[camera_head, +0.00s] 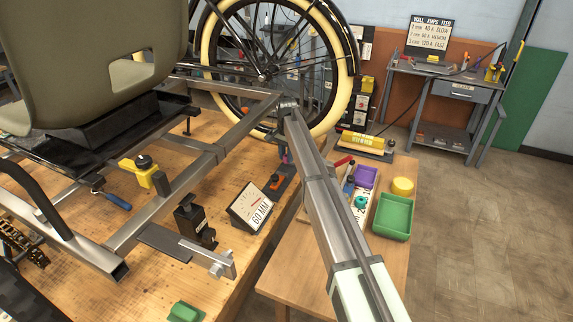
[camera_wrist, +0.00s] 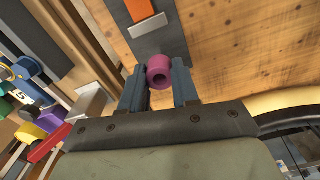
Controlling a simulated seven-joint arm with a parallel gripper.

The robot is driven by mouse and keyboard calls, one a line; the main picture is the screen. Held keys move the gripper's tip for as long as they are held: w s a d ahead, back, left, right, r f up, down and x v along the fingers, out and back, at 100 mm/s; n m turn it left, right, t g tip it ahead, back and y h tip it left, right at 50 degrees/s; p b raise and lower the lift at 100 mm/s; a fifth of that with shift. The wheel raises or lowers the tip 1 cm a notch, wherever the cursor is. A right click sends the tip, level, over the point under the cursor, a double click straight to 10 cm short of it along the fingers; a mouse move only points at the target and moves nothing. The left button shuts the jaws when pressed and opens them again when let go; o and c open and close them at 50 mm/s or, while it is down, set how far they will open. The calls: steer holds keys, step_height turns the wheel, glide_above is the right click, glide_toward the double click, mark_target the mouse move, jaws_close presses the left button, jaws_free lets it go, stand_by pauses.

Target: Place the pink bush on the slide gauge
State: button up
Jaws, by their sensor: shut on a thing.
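What looks like the slide gauge, a dark strip (camera_wrist: 173,40) with an orange block and a pale metal plate, lies on the wooden bench just beyond the bush. In the head view this gauge (camera_head: 284,181) lies beside the 60 MM display, with my gripper (camera_head: 285,152) over its far end. I cannot tell whether the bush touches the gauge.
The 60 MM display (camera_head: 251,207) stands close left of the gauge. The metal trike frame (camera_head: 235,130) and the wheel (camera_head: 340,100) are close by. A side table holds a green tray (camera_head: 393,216), a purple tray (camera_head: 366,177) and a yellow round thing (camera_head: 402,186).

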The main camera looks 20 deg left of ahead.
mark_target(286, 170)
steer(key=shift+f, duration=2.05)
steer(key=shift+f, duration=0.2)
steer(key=o, duration=1)
steer(key=shift+r, duration=0.15)
step_height(286, 170, up, 12)
steer(key=shift+r, duration=0.1)
